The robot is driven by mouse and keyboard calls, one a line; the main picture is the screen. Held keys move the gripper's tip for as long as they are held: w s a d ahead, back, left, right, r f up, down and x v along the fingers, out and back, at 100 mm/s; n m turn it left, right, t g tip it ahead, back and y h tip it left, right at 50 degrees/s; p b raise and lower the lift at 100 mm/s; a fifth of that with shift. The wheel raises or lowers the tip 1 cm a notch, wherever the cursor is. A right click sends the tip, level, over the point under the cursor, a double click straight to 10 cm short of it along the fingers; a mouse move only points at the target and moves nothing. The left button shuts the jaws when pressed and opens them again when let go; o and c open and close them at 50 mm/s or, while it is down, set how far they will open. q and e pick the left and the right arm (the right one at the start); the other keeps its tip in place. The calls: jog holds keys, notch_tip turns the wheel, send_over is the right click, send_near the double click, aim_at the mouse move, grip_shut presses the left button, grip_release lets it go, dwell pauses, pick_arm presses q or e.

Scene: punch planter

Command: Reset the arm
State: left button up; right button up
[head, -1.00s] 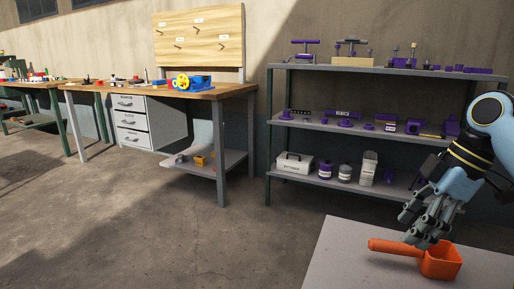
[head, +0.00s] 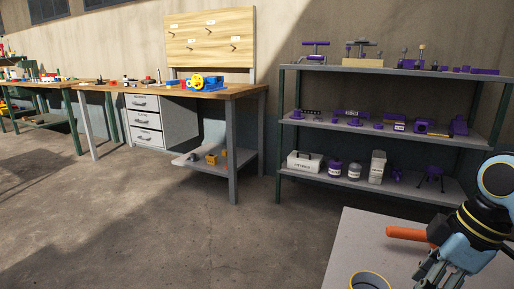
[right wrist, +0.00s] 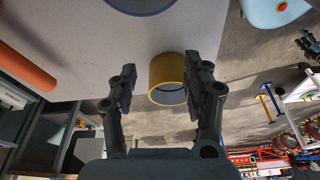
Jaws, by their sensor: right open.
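My right gripper (head: 428,272) hangs over the grey tabletop (head: 352,240) at the lower right of the head view. Its fingers are apart in the right wrist view (right wrist: 162,88), and nothing is gripped. An orange scoop lies on the tabletop; its handle (head: 405,233) shows left of my arm, and its cup is hidden behind the arm. The orange handle also shows at the left of the right wrist view (right wrist: 25,62). A yellow-rimmed round thing (head: 354,280) is cut by the head view's bottom edge.
A yellow open ring or cup (right wrist: 160,72) appears between the finger outlines in the wrist view; its distance is unclear. A shelf rack (head: 395,67) with purple items stands behind the tabletop. A wooden workbench (head: 235,91) stands left of it. Open floor lies in front.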

jog(key=s+f+m+t+h, duration=0.1)
jog(key=s+f+m+h, duration=0.15)
jog(key=s+m, duration=1.3)
jog(key=s+d+f+n+g, duration=0.15)
jog(key=s+f, duration=0.25)
jog(key=f, duration=0.8)
jog(key=s+d+f+n+t, duration=0.1)
jog(key=s+f+n, duration=0.3)
jog(key=f, duration=0.8)
jog(key=s+d+f+m+g+h, duration=0.1)
jog(key=s+f, duration=1.4)
jog(key=s, duration=0.4)
jog(key=shift+s+f+g+p, duration=0.25)
jog(key=shift+f+g+p, duration=0.1)
jog(key=shift+f+p, duration=0.05)
